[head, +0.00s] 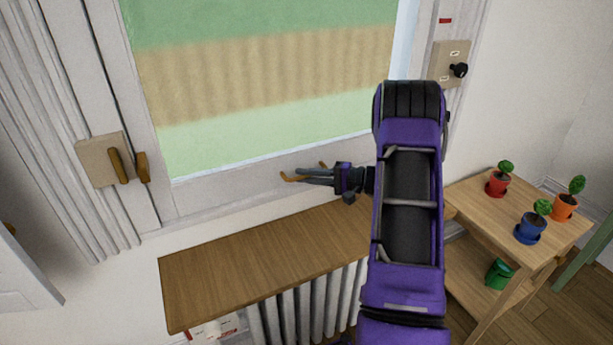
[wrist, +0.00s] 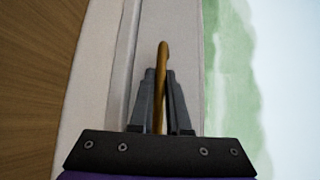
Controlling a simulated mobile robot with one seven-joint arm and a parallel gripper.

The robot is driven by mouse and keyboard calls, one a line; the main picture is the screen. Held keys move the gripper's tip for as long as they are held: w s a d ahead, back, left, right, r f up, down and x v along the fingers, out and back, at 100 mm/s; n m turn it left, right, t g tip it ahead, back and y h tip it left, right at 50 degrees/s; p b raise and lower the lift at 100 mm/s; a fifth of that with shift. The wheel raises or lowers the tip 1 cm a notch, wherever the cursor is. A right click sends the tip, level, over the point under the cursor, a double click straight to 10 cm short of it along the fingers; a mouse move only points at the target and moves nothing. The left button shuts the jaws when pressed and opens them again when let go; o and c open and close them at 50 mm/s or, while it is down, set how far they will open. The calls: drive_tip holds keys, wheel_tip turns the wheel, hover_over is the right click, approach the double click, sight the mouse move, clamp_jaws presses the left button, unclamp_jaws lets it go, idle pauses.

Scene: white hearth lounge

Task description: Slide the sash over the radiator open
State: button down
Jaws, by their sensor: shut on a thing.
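The white sash (head: 225,193) is above the radiator (head: 310,300), with a pale green and tan view through its glass. My gripper (head: 310,177) is at the sash's bottom rail. Its grey fingers are shut on a brass-coloured handle (head: 289,178), partly hidden by the fingers. In the wrist view the handle (wrist: 163,56) stands between the two fingertips (wrist: 161,80) and sticks out past them, against the pale rail (wrist: 185,50). At the sash's left is a beige plate (head: 98,162) with brass-coloured levers (head: 142,168). I cannot tell whether the sash is open at all.
A wooden shelf (head: 240,258) covers the radiator just below my gripper. A beige plate with a black knob (head: 459,70) is on the frame at right. A wooden stand (head: 475,205) at right holds several potted plants (head: 497,187).

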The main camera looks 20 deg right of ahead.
sight(307, 83)
wheel_tip(307, 83, up, 26)
drive_tip(key=p, duration=0.5)
drive_tip(key=shift+f, duration=0.15)
drive_tip(key=c, duration=0.9)
unclamp_jaws()
drive_tip(key=shift+f, duration=0.1)
drive_tip(key=v, duration=1.7)
drive_tip(key=shift+s+d, duration=0.15)
drive_tip(key=shift+s, duration=0.05)
